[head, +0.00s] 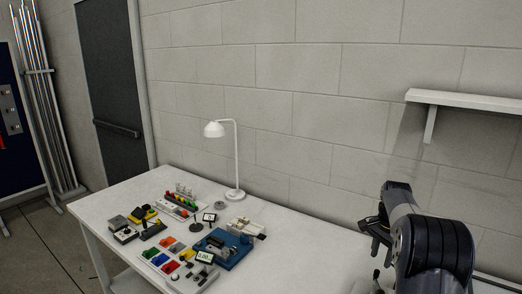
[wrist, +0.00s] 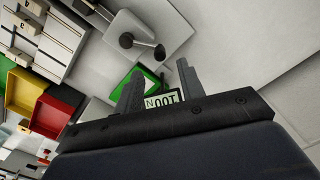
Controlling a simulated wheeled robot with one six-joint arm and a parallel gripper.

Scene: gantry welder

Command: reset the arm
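My gripper (head: 374,230) is at the right in the head view, at the end of my bent dark arm, over or beside the right part of the white table (head: 290,235). In the wrist view my gripper (wrist: 160,68) shows two grey fingers spread apart, with no object clearly clamped between them. A small pale plate with dark characters (wrist: 163,102) and a green-edged piece (wrist: 150,78) appear between and behind the fingers. I cannot tell how far off they are.
A white lamp (head: 237,160) stands at the table's back. Coloured blocks and devices, including a blue fixture (head: 228,250), crowd the table's left half. A shelf (head: 465,100) juts from the wall above my arm. The wrist view shows red (wrist: 52,115) and yellow (wrist: 24,90) bins.

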